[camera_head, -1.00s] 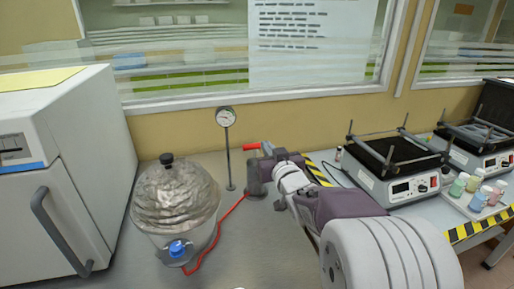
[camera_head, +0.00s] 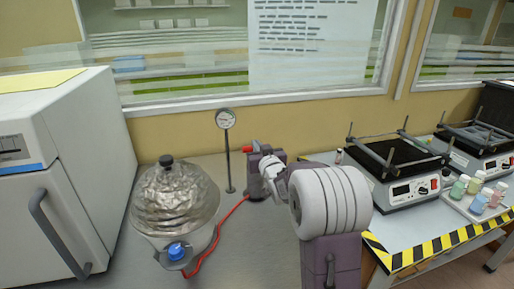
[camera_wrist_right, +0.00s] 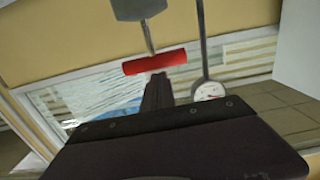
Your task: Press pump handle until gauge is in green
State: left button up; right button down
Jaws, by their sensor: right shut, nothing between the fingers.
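The pump's red handle (camera_head: 247,149) shows just left of my right gripper, and as a red bar (camera_wrist_right: 155,62) in the right wrist view. The grey pump body (camera_head: 256,187) stands on the bench, partly hidden by my gripper. My right gripper (camera_head: 256,158) is at the pump, shut and empty. In the wrist view its dark fingers (camera_wrist_right: 157,90) point at the middle of the red bar, close to it; I cannot tell whether they touch. The round gauge (camera_head: 226,118) on a thin post also shows in the wrist view (camera_wrist_right: 209,91); its reading is too small to tell.
A foil-covered glass vessel (camera_head: 172,205) with a blue cap stands left of the pump, joined by a red hose (camera_head: 228,213). A white cabinet (camera_head: 75,180) is at the left. Hotplate devices (camera_head: 407,188) and small bottles (camera_head: 480,200) are at the right.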

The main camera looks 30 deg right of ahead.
notch_tip(320, 180, down, 4)
jog(key=b, duration=0.3)
jog(key=shift+b, duration=0.4)
pick_arm(q)
notch_tip(320, 180, down, 4)
jog(key=shift+r, duration=0.25)
pick_arm(e)
jog(key=shift+s, duration=0.1)
